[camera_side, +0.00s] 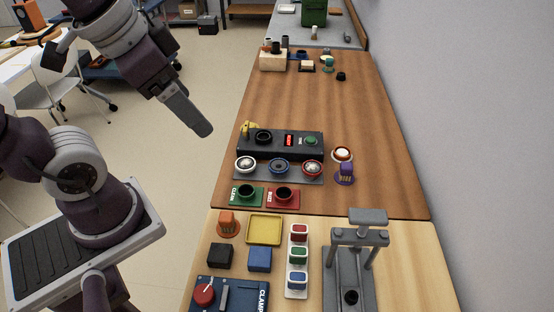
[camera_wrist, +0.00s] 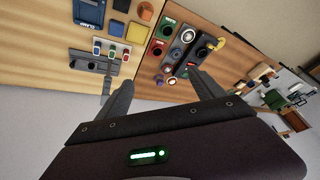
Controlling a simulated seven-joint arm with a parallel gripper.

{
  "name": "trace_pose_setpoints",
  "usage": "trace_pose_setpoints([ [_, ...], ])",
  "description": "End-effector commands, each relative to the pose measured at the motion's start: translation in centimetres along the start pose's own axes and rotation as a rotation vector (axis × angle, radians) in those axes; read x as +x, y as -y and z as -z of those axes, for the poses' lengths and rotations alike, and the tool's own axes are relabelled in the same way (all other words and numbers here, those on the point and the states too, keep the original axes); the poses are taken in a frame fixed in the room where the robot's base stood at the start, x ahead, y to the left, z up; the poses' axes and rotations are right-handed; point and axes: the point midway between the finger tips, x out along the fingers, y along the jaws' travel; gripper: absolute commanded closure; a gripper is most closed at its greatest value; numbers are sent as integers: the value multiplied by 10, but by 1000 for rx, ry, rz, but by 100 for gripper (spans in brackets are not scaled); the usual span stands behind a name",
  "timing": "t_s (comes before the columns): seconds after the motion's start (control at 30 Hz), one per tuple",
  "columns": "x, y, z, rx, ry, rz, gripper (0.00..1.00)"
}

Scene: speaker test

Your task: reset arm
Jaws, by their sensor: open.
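My gripper (camera_side: 193,117) is raised at the upper left in the side view, over the floor left of the wooden table. In the wrist view my gripper (camera_wrist: 163,88) shows two fingers spread apart with nothing between them. It is open and empty, and touches nothing that I can see. In the side view the fingers overlap, so the gap does not show there. The arm is bent and reaches up and forward from its base at the left.
A dark speaker test box (camera_side: 280,143) with three round speakers in front sits mid-table. Nearer are a yellow tray (camera_side: 264,230), a button strip (camera_side: 297,262), a grey press (camera_side: 350,270) and a blue clamp box (camera_side: 232,293). The table's far middle is clear.

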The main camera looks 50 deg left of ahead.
Motion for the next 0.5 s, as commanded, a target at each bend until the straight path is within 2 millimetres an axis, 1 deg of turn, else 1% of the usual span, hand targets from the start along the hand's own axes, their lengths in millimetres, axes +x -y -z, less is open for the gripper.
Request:
trace_pose_setpoints([
  [0.03,-6,-4,-12,-59,-27,-9,22],
  [0.13,-10,-10,-26,-146,-52,-27,22],
  [0.2,-10,-11,-29,-166,-57,-31,22],
  [0.5,-10,-11,-29,-166,-57,-31,22],
])
